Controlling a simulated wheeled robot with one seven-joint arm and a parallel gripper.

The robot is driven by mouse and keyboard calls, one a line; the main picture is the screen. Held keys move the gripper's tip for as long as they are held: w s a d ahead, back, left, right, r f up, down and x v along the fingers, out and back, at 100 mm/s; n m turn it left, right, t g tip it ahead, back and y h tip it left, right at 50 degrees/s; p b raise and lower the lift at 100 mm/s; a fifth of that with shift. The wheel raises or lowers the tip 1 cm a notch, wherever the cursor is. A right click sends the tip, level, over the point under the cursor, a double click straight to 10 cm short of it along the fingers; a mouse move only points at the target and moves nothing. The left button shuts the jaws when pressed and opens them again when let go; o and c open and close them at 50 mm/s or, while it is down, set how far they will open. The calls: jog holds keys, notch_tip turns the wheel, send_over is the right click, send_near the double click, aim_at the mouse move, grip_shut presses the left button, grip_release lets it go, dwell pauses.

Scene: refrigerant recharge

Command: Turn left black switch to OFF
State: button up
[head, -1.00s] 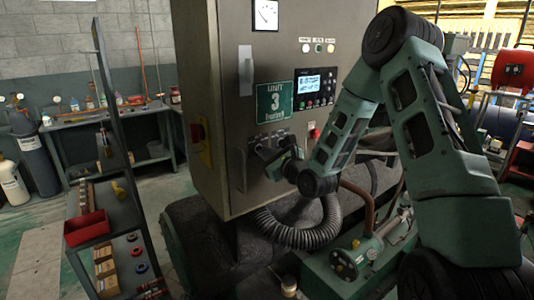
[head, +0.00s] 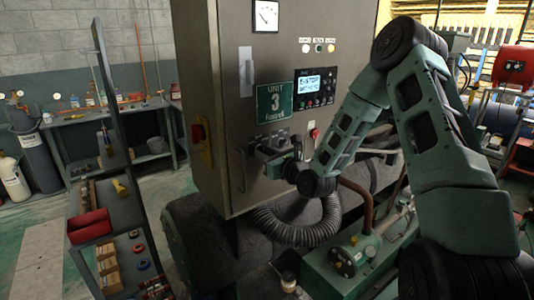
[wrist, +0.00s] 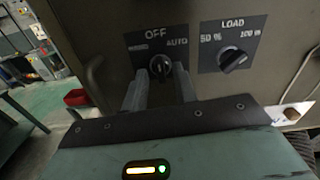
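The left black switch (wrist: 160,66) is a small round knob on the cabinet face, under a dark label plate reading OFF at the top and AUTO at the right; the left word is hard to read. My gripper (wrist: 160,88) is open in the wrist view, with one finger on each side of this switch. I cannot tell whether the fingers touch it. The exact direction of the knob's pointer is unclear. In the head view my gripper (head: 271,152) is at the cabinet front below the UNIT 3 sign and largely covers the switches.
A second black switch (wrist: 234,61), labelled LOAD, 50 % and 100 %, is close on the right. The grey cabinet (head: 222,100) carries a vertical handle (head: 242,170), a display (head: 308,84) and a red button (head: 314,133). A ribbed hose (head: 290,232) runs below.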

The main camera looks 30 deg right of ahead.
jog(key=s, duration=0.9)
jog(key=shift+d+p, duration=0.2)
jog(key=shift+p, duration=0.1)
dwell(0.6)
